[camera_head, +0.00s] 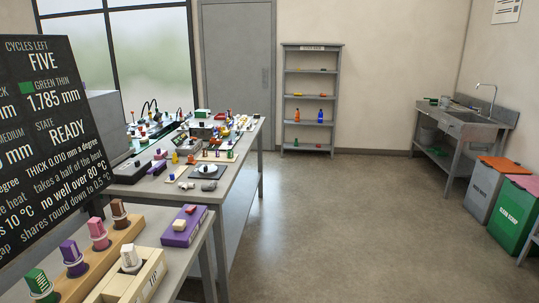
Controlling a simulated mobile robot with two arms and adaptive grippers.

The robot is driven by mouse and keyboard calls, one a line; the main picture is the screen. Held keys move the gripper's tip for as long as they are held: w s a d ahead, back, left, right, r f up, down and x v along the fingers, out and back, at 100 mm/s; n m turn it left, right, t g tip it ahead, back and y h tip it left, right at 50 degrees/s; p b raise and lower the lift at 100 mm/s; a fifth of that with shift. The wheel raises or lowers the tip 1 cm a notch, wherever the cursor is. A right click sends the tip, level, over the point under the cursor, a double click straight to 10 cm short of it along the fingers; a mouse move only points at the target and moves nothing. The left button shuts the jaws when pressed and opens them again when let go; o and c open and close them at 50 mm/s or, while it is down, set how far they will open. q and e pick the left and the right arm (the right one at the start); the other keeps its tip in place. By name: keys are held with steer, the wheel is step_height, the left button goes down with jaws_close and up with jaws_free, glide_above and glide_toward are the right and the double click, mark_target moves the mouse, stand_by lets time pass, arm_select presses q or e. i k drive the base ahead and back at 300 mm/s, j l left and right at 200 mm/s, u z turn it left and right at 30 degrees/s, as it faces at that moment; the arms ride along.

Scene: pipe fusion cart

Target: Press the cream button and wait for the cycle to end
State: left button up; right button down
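A purple box (194,234) lies on the near bench, with a small cream block or button (180,225) and a small red one (190,209) on its top. I cannot tell whether the cream one is pressed. A dark display board (60,150) at the left reads CYCLES LEFT FIVE, GREEN THIN 1.785 mm and STATE READY; its left side is cut off. A cream-coloured holder (148,278) with a white-topped plug (130,257) stands left of the purple box. Neither of my grippers is in view.
A wooden rack (125,238) holds green, purple, pink and brown plugs. A long bench (232,165) behind is crowded with small parts. A shelf (284,100), a sink (468,120) and grey and green bins (514,215) stand farther off. The middle floor is clear.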

mark_target(179, 225)
steer(key=i+u, duration=0.1)
steer(key=u, duration=0.35)
steer(key=i+l+u, duration=0.1)
steer(key=u, duration=0.4)
steer(key=l+u, duration=0.15)
steer(key=u, duration=0.3)
steer(key=i+l+u, duration=0.1)
steer(key=u, duration=0.4)
steer(key=l+u, duration=0.25)
steer(key=l, duration=0.45)
steer(key=l+u, duration=0.25)
steer(key=l, duration=0.5)
steer(key=l+u, duration=0.2)
steer(key=l, duration=0.5)
steer(key=k+l+u, duration=0.1)
steer(key=l+u, duration=0.15)
steer(key=l, duration=0.85)
steer(key=k+l, duration=0.1)
steer(key=l, duration=0.25)
